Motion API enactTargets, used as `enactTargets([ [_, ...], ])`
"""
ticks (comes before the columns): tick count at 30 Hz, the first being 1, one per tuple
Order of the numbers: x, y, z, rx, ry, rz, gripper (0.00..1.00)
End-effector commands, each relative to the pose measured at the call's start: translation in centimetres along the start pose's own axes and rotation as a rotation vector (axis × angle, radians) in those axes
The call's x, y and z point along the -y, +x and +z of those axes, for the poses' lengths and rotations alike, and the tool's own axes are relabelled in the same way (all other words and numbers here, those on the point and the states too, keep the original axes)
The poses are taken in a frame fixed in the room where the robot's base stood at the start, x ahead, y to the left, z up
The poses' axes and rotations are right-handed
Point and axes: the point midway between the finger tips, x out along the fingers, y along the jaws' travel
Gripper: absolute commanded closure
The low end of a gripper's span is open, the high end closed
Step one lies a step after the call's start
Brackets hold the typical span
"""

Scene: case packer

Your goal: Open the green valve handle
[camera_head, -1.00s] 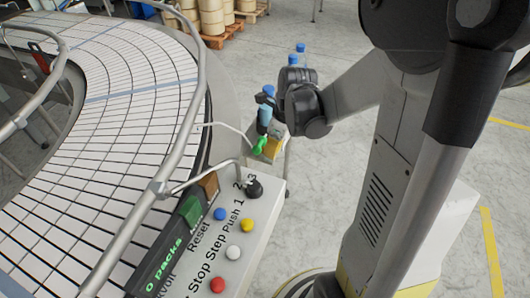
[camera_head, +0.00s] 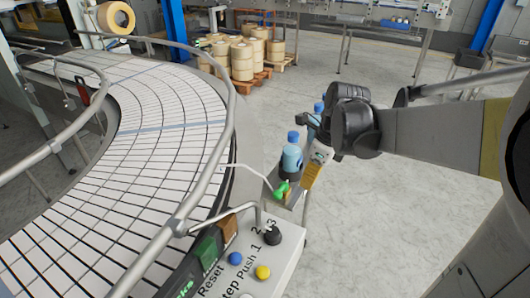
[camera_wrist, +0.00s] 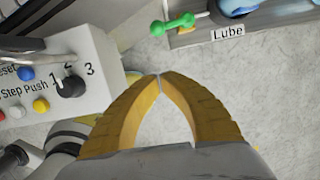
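The green valve handle (camera_head: 281,190) sits low on the small cart beside the curved conveyor, below a blue bottle (camera_head: 291,159). In the wrist view the green handle (camera_wrist: 172,25) is near the top edge, beside the "Lube" label. My gripper (camera_wrist: 160,75) has yellow fingers whose tips meet, with nothing seen between them. The tips are apart from the handle, below it in the wrist picture. In the head view my yellow fingers (camera_head: 310,177) appear just right of the handle, small and partly unclear.
A white control panel (camera_head: 250,245) with a black knob (camera_head: 272,235) and coloured buttons stands in front, left of my gripper in the wrist view. The curved conveyor (camera_head: 150,130) with metal rails fills the left. Stacked drums (camera_head: 245,60) stand behind. Open floor lies right.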

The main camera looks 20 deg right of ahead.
Motion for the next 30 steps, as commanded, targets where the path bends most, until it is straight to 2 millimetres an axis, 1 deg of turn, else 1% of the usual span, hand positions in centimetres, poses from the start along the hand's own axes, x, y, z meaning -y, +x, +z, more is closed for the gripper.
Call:
enactTargets([
  [1, 0.0, 1.1, 0.0, 0.000, -0.001, 0.000, 1.00],
  [6, 0.0, 5.0, 0.0, 0.000, -0.002, 0.000, 1.00],
  [11, 0.0, 8.3, 0.0, 0.000, -0.001, 0.000, 1.00],
  [12, 0.0, 8.7, 0.4, 0.000, -0.003, 0.001, 1.00],
  [15, -0.1, 9.3, 1.9, 0.000, -0.003, 0.001, 1.00],
  [19, 0.0, 9.9, 2.9, 0.000, -0.001, 0.000, 1.00],
  [24, 0.0, 10.1, 3.4, 0.000, -0.001, 0.000, 1.00],
  [30, 0.0, 10.1, 3.4, 0.000, -0.001, 0.000, 1.00],
])
